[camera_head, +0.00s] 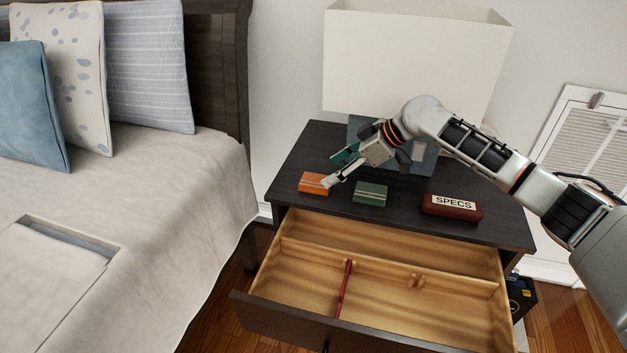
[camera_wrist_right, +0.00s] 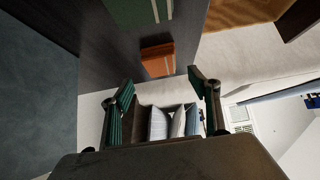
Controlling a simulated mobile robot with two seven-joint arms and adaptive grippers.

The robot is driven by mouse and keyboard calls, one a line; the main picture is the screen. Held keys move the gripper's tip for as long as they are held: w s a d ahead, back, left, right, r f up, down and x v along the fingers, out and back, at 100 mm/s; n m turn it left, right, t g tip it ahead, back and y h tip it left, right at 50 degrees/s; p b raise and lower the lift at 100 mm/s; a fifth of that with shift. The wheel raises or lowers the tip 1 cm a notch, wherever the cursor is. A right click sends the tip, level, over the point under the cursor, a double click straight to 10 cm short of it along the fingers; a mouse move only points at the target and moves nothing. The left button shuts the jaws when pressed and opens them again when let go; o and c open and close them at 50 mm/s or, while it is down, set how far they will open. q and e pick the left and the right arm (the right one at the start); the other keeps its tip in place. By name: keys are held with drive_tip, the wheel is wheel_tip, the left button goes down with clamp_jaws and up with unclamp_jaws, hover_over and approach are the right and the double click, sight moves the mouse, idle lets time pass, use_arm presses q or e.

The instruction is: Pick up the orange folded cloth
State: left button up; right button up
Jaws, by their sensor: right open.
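The orange folded cloth (camera_head: 312,182) is a small block with a pale stripe, lying at the left front of the dark nightstand top. In the right wrist view the orange folded cloth (camera_wrist_right: 157,60) lies ahead of the fingers, between their lines. My right gripper (camera_head: 338,168) is open, with its fingers beside and above the right end of the cloth. In the wrist view the right gripper (camera_wrist_right: 163,82) shows its two fingers spread apart with nothing between them. Whether a finger touches the cloth cannot be told. My left gripper is not in view.
A green folded cloth (camera_head: 370,194) lies just right of the orange one. A dark red SPECS case (camera_head: 452,207) lies farther right. A lamp (camera_head: 415,60) stands behind. Below, the drawer (camera_head: 400,290) is open, with a red stick (camera_head: 344,288) inside. The bed (camera_head: 150,200) is left.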

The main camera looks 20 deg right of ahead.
sight(318, 180)
drive_tip(key=shift+x, duration=0.8)
drive_tip(key=x, duration=0.1)
drive_tip(key=b+x, duration=0.1)
drive_tip(key=x, duration=0.2)
drive_tip(key=shift+s+a+f, duration=0.1)
drive_tip(key=shift+s+f, duration=0.1)
drive_tip(key=shift+f, duration=0.1)
drive_tip(key=shift+w, duration=0.1)
drive_tip(key=shift+r, duration=0.15)
drive_tip(key=c, duration=0.8)
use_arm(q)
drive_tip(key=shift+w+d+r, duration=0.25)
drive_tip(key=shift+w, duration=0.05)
use_arm(e)
drive_tip(key=shift+c, duration=1.1)
